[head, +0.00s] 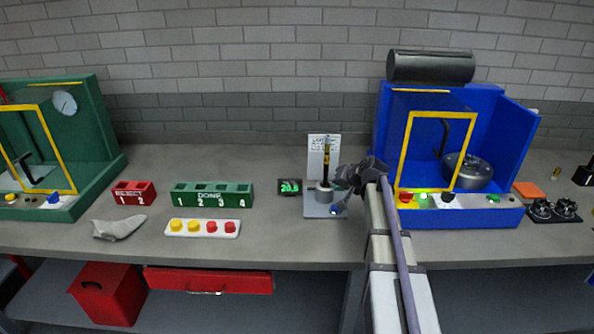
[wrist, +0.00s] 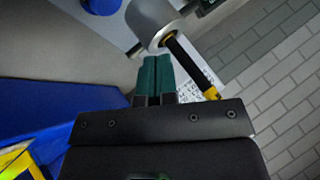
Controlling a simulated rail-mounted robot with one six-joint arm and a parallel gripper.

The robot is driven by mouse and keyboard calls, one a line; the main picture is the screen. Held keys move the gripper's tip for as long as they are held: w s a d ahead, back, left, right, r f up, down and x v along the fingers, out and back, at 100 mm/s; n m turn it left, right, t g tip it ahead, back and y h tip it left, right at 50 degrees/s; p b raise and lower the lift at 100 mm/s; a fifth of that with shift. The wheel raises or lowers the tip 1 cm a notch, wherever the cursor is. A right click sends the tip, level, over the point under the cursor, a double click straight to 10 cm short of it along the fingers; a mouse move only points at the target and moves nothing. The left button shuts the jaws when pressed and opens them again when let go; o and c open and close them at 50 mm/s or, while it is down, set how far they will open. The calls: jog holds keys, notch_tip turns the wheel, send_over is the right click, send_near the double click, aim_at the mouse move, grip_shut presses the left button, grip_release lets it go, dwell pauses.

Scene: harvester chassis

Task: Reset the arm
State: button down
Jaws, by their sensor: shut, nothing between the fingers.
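My arm reaches from the bottom edge of the head view up over the bench. My gripper (head: 345,178) is at its end, near the small grey stand and left of the blue cabinet. In the wrist view its two green fingers (wrist: 152,77) lie side by side, shut with nothing between them. The stand (head: 322,207) has a silver cylinder holding a black and yellow tool (head: 326,165) upright. In the wrist view the cylinder (wrist: 150,22) and the tool (wrist: 190,60) are just beyond and right of the fingertips. I cannot tell whether they touch.
The blue cabinet (head: 390,120) with a yellow frame and round pot (head: 468,172) stands right. Bench space between the display and DONE rack is clear.

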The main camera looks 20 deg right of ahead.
jog(key=s+a+f+g, duration=0.1)
jog(key=s+a+g, duration=0.1)
jog(key=s, duration=0.4)
jog(key=s+a+f+n+g, duration=0.1)
jog(key=s+a+f+g, duration=0.1)
jog(key=s+a, duration=0.3)
jog(key=s+a+f+n+g, duration=0.1)
jog(key=s+a+g, duration=0.1)
jog(key=s, duration=0.5)
jog(key=shift+a+f+g+h, duration=0.15)
jog(key=shift+a+f+h, duration=0.05)
jog(key=shift+a, duration=0.25)
jog(key=shift+a+f+g+h, duration=0.15)
jog(key=shift+a+h, duration=0.05)
jog(key=shift+a, duration=0.2)
jog(key=s+a+n+g+h, duration=0.1)
jog(key=s+a+n+g, duration=0.1)
jog(key=s+a, duration=0.7)
jog(key=shift+a+f+n+h, duration=0.25)
jog(key=shift+a+n+h, duration=0.15)
jog(key=shift+a+n, duration=0.5)
jog(key=shift+s, duration=0.1)
